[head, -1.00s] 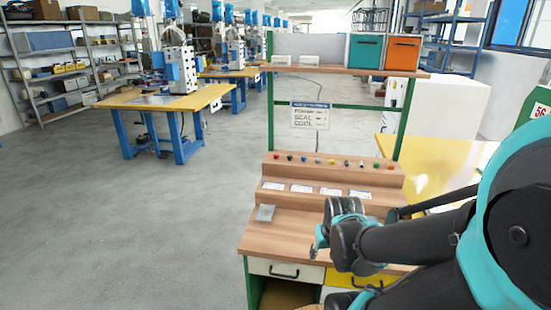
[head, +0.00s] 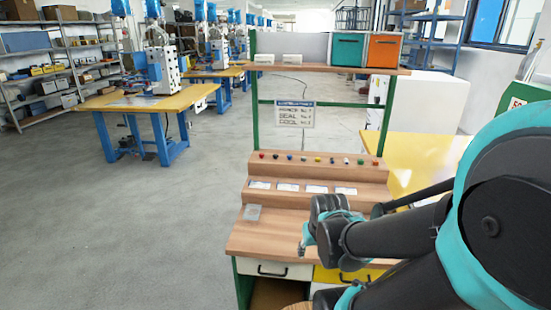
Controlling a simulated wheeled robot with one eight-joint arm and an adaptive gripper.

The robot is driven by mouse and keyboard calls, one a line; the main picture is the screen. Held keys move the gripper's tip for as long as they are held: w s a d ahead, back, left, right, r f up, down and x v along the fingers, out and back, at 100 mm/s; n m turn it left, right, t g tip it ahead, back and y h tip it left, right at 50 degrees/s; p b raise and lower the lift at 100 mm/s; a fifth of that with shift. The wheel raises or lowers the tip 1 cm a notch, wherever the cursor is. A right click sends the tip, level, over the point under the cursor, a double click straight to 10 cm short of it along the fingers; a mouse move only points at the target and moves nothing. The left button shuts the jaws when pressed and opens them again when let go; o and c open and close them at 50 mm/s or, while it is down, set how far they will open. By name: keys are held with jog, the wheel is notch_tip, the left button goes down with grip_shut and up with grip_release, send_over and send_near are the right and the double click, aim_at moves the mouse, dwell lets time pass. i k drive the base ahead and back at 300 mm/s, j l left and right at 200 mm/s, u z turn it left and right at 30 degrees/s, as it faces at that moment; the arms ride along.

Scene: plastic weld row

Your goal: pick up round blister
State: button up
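I cannot pick out a round blister for certain. Several small coloured pieces (head: 304,158) stand in a row on the upper step of the wooden bench (head: 262,237). Several pale flat cards or packs (head: 317,189) lie on the step below, too small to read. The end of my arm, with my gripper (head: 306,240), shows over the bench's right half, right of the grey piece. Its fingers are not clear, and nothing held can be made out. My arm hides the right part of the bench top.
A shelf above the bench carries a teal bin (head: 347,50) and an orange bin (head: 384,51). A sign (head: 294,114) hangs below it. A yellow table (head: 425,160) is at the right. Open grey floor (head: 130,225) lies to the left, with work tables beyond.

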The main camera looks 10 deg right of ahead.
aim_at(253, 211)
jog(key=i+l, duration=0.1)
jog(key=l, duration=0.4)
jog(key=j+z, duration=0.35)
jog(key=j, duration=0.25)
jog(key=j+z, duration=0.3)
jog(key=j, duration=0.3)
jog(key=j+z, duration=0.35)
jog(key=j, duration=0.3)
jog(key=z, duration=1.1)
jog(key=u, duration=0.2)
